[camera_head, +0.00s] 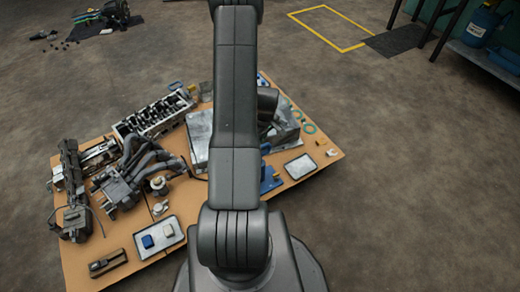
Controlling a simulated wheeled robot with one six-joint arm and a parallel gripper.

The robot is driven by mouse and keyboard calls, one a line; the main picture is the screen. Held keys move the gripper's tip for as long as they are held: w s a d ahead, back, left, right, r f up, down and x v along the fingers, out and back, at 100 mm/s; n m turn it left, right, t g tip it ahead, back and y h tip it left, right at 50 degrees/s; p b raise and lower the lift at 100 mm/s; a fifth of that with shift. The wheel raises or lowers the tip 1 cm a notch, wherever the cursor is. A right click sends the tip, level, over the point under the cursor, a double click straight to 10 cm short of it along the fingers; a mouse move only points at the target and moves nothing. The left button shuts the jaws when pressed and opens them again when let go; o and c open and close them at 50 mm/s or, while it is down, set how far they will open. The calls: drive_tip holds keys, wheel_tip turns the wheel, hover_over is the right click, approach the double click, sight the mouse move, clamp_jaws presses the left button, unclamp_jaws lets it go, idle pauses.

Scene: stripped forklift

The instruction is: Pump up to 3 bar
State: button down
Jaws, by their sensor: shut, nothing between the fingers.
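My grey arm rises through the middle of the view and hides the centre of the brown work board (300,187). My gripper does not show; it is behind the arm or out of frame. A blue device (268,180) stands on the board just right of my arm, partly hidden by it. I cannot tell whether it is the pump. No gauge or pressure reading can be made out. A large grey metal housing (199,140) lies behind my arm, mostly hidden.
An engine block (150,113), a grey manifold (125,185) and a long dark part (72,190) crowd the board's left. Trays with blue and white pieces (158,237) and small parts (300,165) lie near the front. Floor at right is clear; a shelf (490,62) stands back right.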

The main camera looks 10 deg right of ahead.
drive_tip(key=shift+w+a+f+b, duration=0.1)
drive_tip(key=shift+f+b, duration=0.3)
drive_tip(key=shift+f, duration=0.7)
drive_tip(key=shift+w+a+f+b, duration=0.1)
drive_tip(key=shift+f+b, duration=0.25)
drive_tip(key=shift+f, duration=0.75)
wheel_tip(320, 180, down, 4)
drive_tip(key=b, duration=0.4)
drive_tip(key=shift+f, duration=0.2)
drive_tip(key=shift+r, duration=0.3)
drive_tip(key=s+d, duration=0.1)
drive_tip(key=s+r, duration=0.1)
drive_tip(key=shift+s+d, duration=0.3)
drive_tip(key=shift+d, duration=0.05)
